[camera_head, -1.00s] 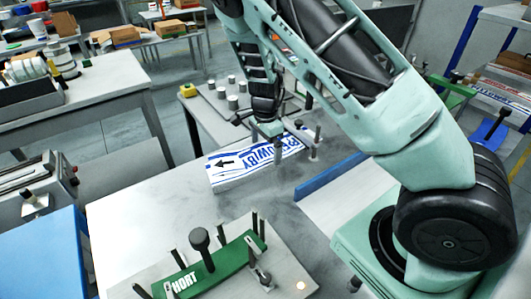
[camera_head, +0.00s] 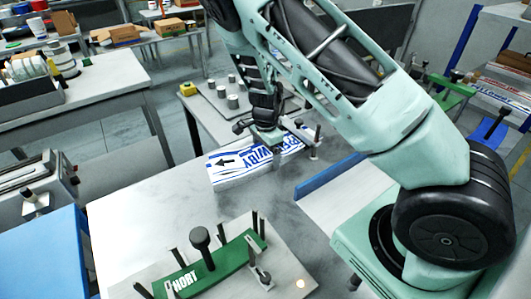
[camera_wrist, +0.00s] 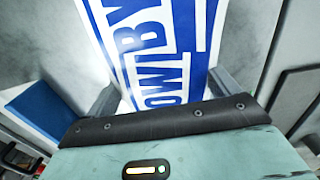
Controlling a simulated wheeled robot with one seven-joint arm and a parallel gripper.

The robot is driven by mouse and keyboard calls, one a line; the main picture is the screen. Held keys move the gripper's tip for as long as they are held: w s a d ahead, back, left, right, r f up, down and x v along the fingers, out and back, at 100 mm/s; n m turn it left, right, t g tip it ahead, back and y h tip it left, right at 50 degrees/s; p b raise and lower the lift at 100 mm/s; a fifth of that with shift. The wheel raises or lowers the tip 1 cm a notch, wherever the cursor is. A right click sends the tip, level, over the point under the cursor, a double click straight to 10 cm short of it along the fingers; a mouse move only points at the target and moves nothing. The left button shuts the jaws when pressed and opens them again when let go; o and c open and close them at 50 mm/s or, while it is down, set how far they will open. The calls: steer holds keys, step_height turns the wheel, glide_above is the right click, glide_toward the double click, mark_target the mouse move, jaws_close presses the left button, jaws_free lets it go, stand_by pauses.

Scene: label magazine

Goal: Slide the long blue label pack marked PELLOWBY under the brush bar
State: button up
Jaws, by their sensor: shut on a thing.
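The long blue and white label pack (camera_head: 228,164) lies flat on the grey table, its near-left end with a black arrow clear in the head view. Part of its PELLOWBY lettering shows; the rest is behind my gripper (camera_head: 272,148). I cannot pick out the brush bar for certain; posts (camera_head: 315,140) stand by the pack's far end.
A blue-edged guide (camera_head: 325,178) lies right of the pack. Several grey cylinders (camera_head: 232,101) stand behind. Table left of the pack is clear.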

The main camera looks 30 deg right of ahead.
mark_target(267, 153)
steer(key=shift+d, duration=0.25)
steer(key=o, duration=1.3)
steer(key=shift+o, duration=0.2)
steer(key=shift+r, duration=0.1)
step_height(267, 153, up, 17)
steer(key=b, duration=0.1)
steer(key=shift+r, duration=0.15)
